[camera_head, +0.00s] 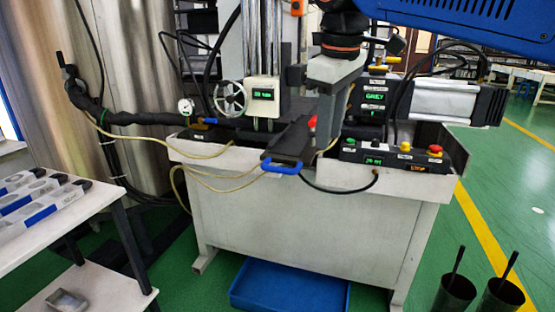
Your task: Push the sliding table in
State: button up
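The sliding table (290,140) is a dark narrow plate on the white workbench. It sticks out toward the front, and its blue handle (282,167) hangs over the bench's front edge. My gripper (326,140) comes down from the upper right, with a grey body below a dark wrist with an orange ring. Its finger part points down just right of the sliding table, behind the handle. I cannot tell whether it touches the plate. The fingers are seen from the side, so their gap is hidden.
A dispensing machine with a handwheel (229,98) and green display stands behind. A control box (390,153) with buttons is at right, with a black cable hanging in front. A side table (60,228) with moulds is at left. A blue bin (288,288) and black cups (455,293) are below.

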aim_at(277, 168)
jog(key=w+a+r+n, duration=0.2)
jog(key=a+r+n, duration=0.2)
jog(key=a+r, duration=0.55)
jog(key=shift+g+h, duration=0.3)
jog(key=shift+g, duration=0.1)
jog(key=w+f, duration=0.1)
jog(key=f, duration=1.1)
jog(key=w+f, duration=0.1)
jog(key=f, duration=0.5)
jog(key=shift+w+a+f, duration=0.15)
jog(key=shift+w+a, duration=0.2)
grip_shut()
